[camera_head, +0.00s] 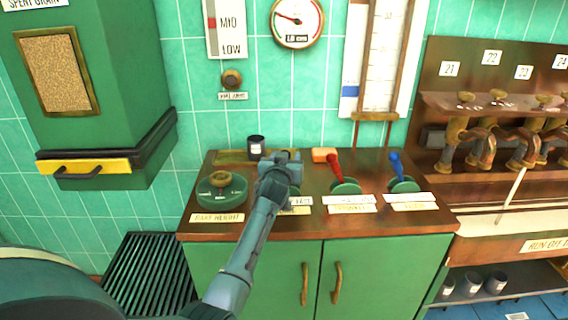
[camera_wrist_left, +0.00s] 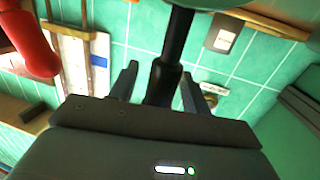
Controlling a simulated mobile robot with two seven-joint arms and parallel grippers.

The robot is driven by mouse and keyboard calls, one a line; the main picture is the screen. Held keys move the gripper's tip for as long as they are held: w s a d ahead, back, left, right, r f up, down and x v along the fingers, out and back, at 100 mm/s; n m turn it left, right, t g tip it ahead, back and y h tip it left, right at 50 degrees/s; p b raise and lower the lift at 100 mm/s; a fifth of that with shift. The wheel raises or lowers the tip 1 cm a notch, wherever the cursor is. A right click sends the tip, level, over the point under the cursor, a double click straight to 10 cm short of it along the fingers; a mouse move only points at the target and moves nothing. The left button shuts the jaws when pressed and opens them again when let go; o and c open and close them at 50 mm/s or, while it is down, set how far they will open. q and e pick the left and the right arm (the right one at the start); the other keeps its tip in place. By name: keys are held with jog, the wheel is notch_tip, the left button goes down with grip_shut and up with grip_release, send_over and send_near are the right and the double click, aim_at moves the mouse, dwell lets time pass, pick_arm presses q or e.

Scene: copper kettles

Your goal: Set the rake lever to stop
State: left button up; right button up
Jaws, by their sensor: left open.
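My left gripper (camera_head: 283,158) is over the counter, in front of a lever between the brass-handled dial and the red lever. In the left wrist view, a black lever shaft (camera_wrist_left: 173,48) runs from a green disc (camera_wrist_left: 205,3) at the top edge down between the two open fingers (camera_wrist_left: 158,85). I cannot tell whether the fingers touch it. In the head view my gripper and forearm hide most of this lever and its base. A label plate (camera_head: 301,201) beside it reads partly "FAST"; the rest is covered. My right gripper is not in view.
A green hopper (camera_head: 110,60) hangs left; brass taps (camera_head: 485,150) are right.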

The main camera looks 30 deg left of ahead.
pick_arm(q)
jog(key=v, duration=1.3)
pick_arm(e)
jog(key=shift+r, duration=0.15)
pick_arm(q)
jog(key=shift+d, duration=0.1)
